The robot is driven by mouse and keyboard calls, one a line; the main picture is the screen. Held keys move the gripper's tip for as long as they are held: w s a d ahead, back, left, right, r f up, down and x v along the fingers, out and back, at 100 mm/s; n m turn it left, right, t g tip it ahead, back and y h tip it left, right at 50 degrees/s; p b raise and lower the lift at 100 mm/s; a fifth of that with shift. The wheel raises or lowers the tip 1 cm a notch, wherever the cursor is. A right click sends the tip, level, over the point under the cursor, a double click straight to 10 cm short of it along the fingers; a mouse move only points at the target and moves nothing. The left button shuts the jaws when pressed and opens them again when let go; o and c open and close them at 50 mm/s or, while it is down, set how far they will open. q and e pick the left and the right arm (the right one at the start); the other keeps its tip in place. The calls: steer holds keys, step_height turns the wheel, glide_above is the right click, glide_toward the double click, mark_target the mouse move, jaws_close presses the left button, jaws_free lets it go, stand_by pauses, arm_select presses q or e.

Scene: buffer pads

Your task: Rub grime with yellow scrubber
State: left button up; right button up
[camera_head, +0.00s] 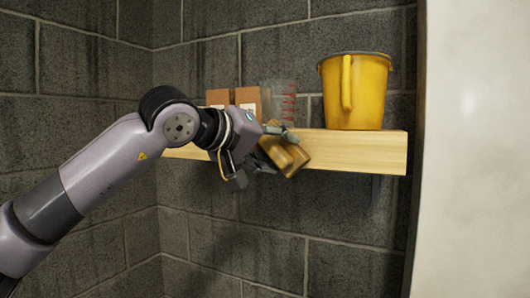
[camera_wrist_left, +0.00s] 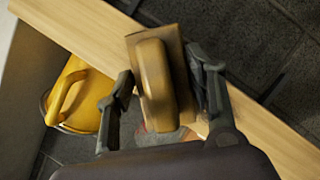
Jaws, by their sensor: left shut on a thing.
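My left gripper (camera_head: 277,146) is shut on the yellow-brown scrubber (camera_head: 289,158), in front of the front edge of the wooden shelf. In the left wrist view the scrubber (camera_wrist_left: 153,82) is a flat block with a raised rounded grip, and the gripper fingers (camera_wrist_left: 163,80) stand on either side of it. The scrubber is tilted in the head view. I cannot tell whether it touches the shelf. No grime can be picked out with certainty; the wall has dark patches that may be shadow. My right gripper is not in view.
The wooden shelf (camera_head: 362,151) is fixed to a dark block wall (camera_head: 270,245). A yellow bucket (camera_head: 372,92) stands at its right end. A clear measuring cup (camera_head: 278,96) with red marks and brown boxes (camera_head: 247,97) stand behind my gripper. A pale surface (camera_head: 475,150) borders the right.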

arm_select(q)
steer(key=shift+w+a+r+p, duration=0.1)
steer(key=shift+w+a+p, duration=0.25)
steer(key=shift+a, duration=0.3)
steer(key=shift+w+a+p, duration=0.25)
steer(key=shift+a+p, duration=0.05)
steer(key=shift+a, duration=0.3)
steer(key=w+a+p, duration=0.3)
steer(key=a, duration=0.4)
steer(key=shift+a, duration=0.4)
steer(key=s+b, duration=0.1)
steer(key=s+a+b, duration=0.1)
steer(key=s, duration=0.1)
steer(key=s+a+b, duration=0.1)
steer(key=s, duration=0.1)
steer(key=shift+s+a, duration=0.1)
steer(key=shift+s, duration=0.15)
